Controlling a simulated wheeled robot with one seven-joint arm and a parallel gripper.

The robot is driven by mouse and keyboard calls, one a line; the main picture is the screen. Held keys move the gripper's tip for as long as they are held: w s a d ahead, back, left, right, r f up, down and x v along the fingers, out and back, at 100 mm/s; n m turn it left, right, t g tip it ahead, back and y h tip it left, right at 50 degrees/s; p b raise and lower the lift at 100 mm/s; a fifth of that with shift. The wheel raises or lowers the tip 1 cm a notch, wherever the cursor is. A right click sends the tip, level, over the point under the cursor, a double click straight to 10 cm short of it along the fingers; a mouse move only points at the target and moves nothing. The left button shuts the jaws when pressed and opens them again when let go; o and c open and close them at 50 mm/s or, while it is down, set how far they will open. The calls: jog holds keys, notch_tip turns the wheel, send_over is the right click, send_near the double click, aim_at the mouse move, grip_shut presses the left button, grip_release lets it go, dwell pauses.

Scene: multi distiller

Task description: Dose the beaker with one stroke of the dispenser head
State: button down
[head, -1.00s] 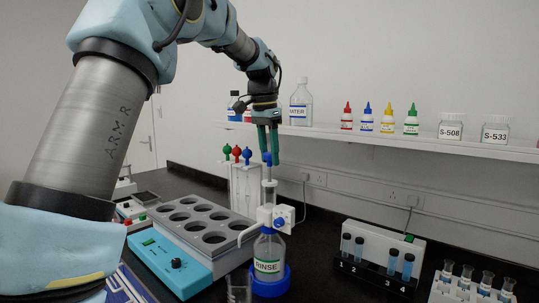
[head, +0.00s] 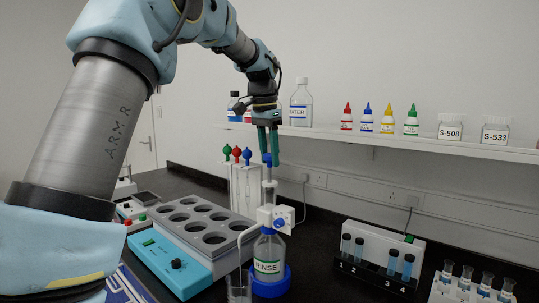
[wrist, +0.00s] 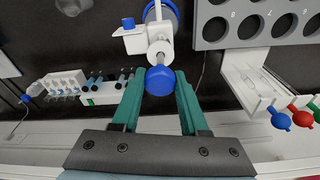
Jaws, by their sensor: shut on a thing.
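The dispenser head (head: 284,217) is white with a blue knob (head: 267,159) on top of its upright shaft. It sits on a clear bottle (head: 268,258) labelled RINSE, in a blue base ring (head: 270,284). Its curved white spout (head: 250,231) points left and down over a clear beaker (head: 239,290), which is cut off by the bottom edge. My gripper (head: 269,152) comes from above with green fingers shut on the knob. In the wrist view the blue knob (wrist: 160,80) sits between the fingertips (wrist: 160,88).
A block with several round wells (head: 190,222) on a blue unit stands left of the bottle. A rack with green, red and blue topped pieces (head: 244,185) stands behind. A tube stand (head: 382,255) is at right. A shelf (head: 400,143) with bottles runs behind.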

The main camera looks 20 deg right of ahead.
jog(key=shift+f+b, duration=1.15)
jog(key=shift+f, duration=0.95)
jog(key=shift+c, duration=1.8)
grip_release()
